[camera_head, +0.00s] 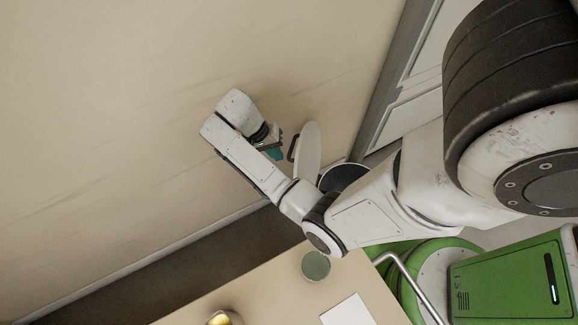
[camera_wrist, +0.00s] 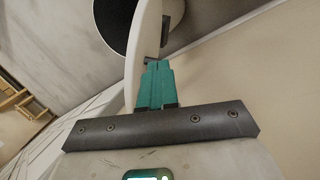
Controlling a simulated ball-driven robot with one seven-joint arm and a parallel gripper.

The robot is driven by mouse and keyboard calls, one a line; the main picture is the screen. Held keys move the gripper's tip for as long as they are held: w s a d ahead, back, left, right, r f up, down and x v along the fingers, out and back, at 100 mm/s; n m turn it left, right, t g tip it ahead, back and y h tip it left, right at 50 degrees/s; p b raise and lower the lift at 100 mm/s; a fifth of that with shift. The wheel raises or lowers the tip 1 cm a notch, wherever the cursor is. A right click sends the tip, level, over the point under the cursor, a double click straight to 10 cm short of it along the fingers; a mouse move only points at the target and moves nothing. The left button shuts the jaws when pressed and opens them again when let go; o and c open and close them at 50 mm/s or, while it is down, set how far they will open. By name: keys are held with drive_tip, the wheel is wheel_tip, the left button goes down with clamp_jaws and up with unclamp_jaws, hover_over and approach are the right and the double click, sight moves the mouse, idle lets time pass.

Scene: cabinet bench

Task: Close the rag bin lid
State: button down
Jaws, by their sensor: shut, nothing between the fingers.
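The rag bin's pale round lid (camera_head: 308,152) stands up on edge, open, beside the bin's dark round mouth (camera_head: 343,178). A dark handle (camera_head: 292,148) sticks out from the lid's wall side. In the wrist view the lid (camera_wrist: 143,45) shows almost edge-on, with the dark mouth (camera_wrist: 112,18) to its left. My gripper (camera_head: 277,153) is on the lid's wall side, close to the handle. Its teal fingers (camera_wrist: 155,66) are together and empty, their tips near the lid's face. I cannot tell whether they touch it. My arm hides part of the bin.
A beige wall (camera_head: 120,120) runs close behind my gripper. A grey panelled door (camera_head: 420,65) is beyond the bin. A table (camera_head: 265,290) in front carries a round greenish container (camera_head: 316,266), a white sheet (camera_head: 347,312) and a yellow item (camera_head: 224,318).

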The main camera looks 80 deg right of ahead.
sight(303, 162)
drive_tip(key=s+f+m, duration=0.1)
drive_tip(key=s+f, duration=0.3)
drive_tip(key=f, duration=0.5)
drive_tip(key=shift+d+m+y, duration=0.4)
drive_tip(key=shift+s+r, duration=0.1)
